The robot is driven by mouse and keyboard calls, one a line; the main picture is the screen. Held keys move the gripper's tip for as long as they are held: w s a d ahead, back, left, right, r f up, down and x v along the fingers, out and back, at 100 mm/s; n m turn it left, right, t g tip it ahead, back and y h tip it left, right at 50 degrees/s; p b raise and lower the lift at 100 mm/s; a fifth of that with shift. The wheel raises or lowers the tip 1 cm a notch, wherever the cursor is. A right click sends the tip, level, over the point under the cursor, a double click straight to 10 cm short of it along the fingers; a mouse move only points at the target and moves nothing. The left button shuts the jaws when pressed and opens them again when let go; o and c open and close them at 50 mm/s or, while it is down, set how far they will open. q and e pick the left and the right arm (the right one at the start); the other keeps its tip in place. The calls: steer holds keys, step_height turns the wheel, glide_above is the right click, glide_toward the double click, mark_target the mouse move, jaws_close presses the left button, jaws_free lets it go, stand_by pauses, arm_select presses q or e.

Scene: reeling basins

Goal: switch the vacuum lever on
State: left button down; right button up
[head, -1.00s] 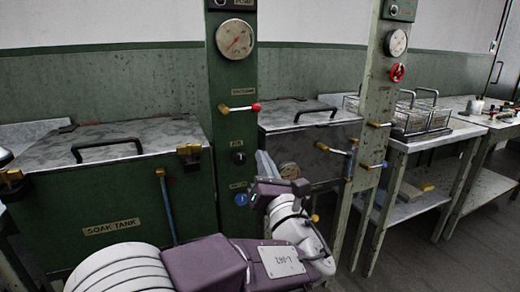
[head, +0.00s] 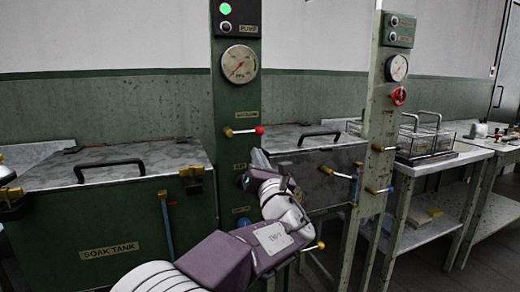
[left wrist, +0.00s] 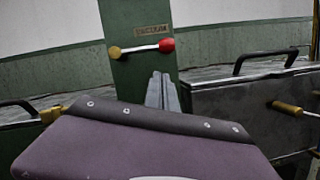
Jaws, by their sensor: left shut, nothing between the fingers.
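The vacuum lever (head: 243,131) is on the green post under the round gauge. It has a brass pivot at left, a silver rod and a red knob at right, and lies about level. In the left wrist view the lever (left wrist: 141,49) sits under a label reading VACUUM. My left gripper (head: 261,158) is below the red knob, apart from it, fingers pointing up. The left wrist view shows its fingers (left wrist: 162,88) together and empty, just below the knob. My right gripper is not in view.
A lit green pump lamp (head: 225,8) and the gauge (head: 239,64) are above the lever. The soak tank (head: 110,250) is at left; another lidded tank (head: 310,138) is at right. A second post (head: 382,120) with a red wheel stands further right, beside a table with wire baskets.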

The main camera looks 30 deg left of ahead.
mark_target(259, 130)
arm_select(q)
steer(key=shift+w+a+r, duration=0.1)
steer(key=shift+w+r, duration=0.3)
steer(key=shift+r, duration=0.3)
steer(key=shift+w+a+r, duration=0.1)
steer(key=shift+w+r, duration=0.3)
steer(key=shift+r, duration=0.3)
steer(key=shift+d+r+n, duration=0.1)
steer(key=shift+r+n, duration=0.05)
steer(key=shift+n, duration=0.15)
steer(key=n, duration=0.1)
steer(key=r+n+g+y, duration=0.1)
steer(key=n, duration=0.1)
steer(key=r+n, duration=0.1)
steer(key=shift+w+d+r+g+y, duration=0.2)
steer(key=shift+r+g+y, duration=0.1)
steer(key=shift+y, duration=0.1)
steer(key=s+a+r+n+g+p, duration=0.1)
steer(key=s+r+n+g+p, duration=0.1)
steer(key=n, duration=0.7)
steer(key=s+a+r+n+g+y+p, duration=0.1)
steer(key=r+n+g, duration=0.3)
steer(key=n, duration=0.5)
steer(key=shift+s+a+r+n+p, duration=0.3)
steer(key=shift+s+a+r+p, duration=0.2)
steer(key=shift+a+r+p, duration=0.35)
steer(key=shift+d+f, duration=0.1)
steer(key=shift+f, duration=0.05)
